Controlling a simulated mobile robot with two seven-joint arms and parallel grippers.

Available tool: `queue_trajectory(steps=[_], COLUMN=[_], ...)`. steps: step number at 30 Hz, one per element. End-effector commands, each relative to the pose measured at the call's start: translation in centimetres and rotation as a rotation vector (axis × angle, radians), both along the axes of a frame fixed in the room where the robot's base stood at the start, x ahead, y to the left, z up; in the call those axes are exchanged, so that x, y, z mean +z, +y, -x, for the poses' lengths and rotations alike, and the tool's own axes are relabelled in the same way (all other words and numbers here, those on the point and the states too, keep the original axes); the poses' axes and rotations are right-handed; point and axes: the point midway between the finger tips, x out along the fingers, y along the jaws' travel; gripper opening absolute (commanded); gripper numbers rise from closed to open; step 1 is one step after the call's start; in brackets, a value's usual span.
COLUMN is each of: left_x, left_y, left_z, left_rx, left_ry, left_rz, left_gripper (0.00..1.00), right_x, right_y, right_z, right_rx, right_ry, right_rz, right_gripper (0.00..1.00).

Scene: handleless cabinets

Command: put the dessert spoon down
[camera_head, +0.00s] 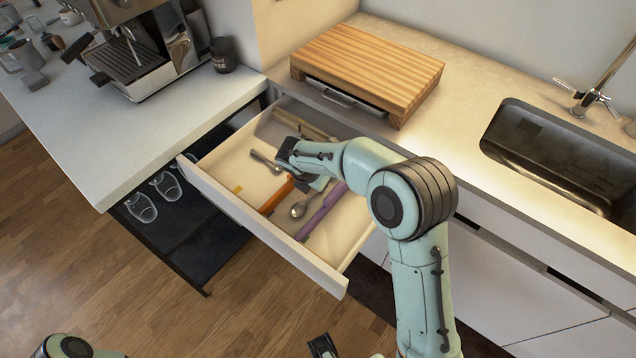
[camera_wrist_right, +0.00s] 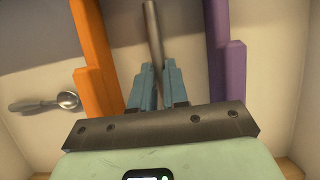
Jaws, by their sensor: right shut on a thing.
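My right gripper (camera_head: 306,172) is down in the open drawer (camera_head: 237,213). In the right wrist view its fingers (camera_wrist_right: 157,92) are shut on a slim metal handle, which I take as the dessert spoon (camera_wrist_right: 152,35). The handle runs upward in that view, between an orange divider (camera_wrist_right: 95,60) and a purple divider (camera_wrist_right: 228,75). In the head view a spoon bowl (camera_head: 298,210) shows low between these dividers, just below the gripper; the handle is hidden there. I cannot tell whether the spoon touches the drawer floor. My left gripper is not clearly visible.
Another spoon (camera_head: 265,160) lies left of the orange divider; it also shows in the wrist view (camera_wrist_right: 45,104). A wooden board (camera_head: 368,65) stands on the counter behind the drawer. Glasses (camera_head: 141,207) stand lower left. A sink (camera_head: 560,150) is at right.

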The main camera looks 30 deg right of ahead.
Motion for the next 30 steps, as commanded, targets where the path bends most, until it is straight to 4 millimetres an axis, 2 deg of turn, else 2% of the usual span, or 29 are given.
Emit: queue_trajectory(steps=[6, 7, 9, 20, 23, 30], left_x=[-0.1, -0.1, -0.1, 0.1, 0.2, 0.9], left_y=[0.0, 0.0, 0.0, 0.0, 0.0, 0.0], left_z=[0.0, 0.0, 0.0, 0.0, -0.1, -0.2], left_rx=[0.000, 0.000, 0.000, 0.000, 0.000, 0.000], left_ry=[0.000, 0.000, 0.000, 0.000, -0.001, -0.003], left_rz=[0.000, 0.000, 0.000, 0.000, 0.000, 0.000], left_gripper=[0.43, 0.43, 0.43, 0.43, 0.43, 0.43], right_x=[-0.3, -0.3, -0.3, 0.2, 1.2, 6.0], right_y=[0.0, 0.0, 0.0, 0.0, 0.5, 2.2], right_z=[0.0, 0.0, 0.0, 0.0, 0.1, 0.8], right_rx=[0.000, 0.000, 0.000, 0.000, 0.002, 0.002], right_ry=[0.000, 0.000, 0.000, -0.001, -0.003, -0.004], right_rz=[0.000, 0.000, 0.000, 0.000, -0.001, -0.002], right_gripper=[0.00, 0.17, 0.40, 0.40, 0.40, 0.40])
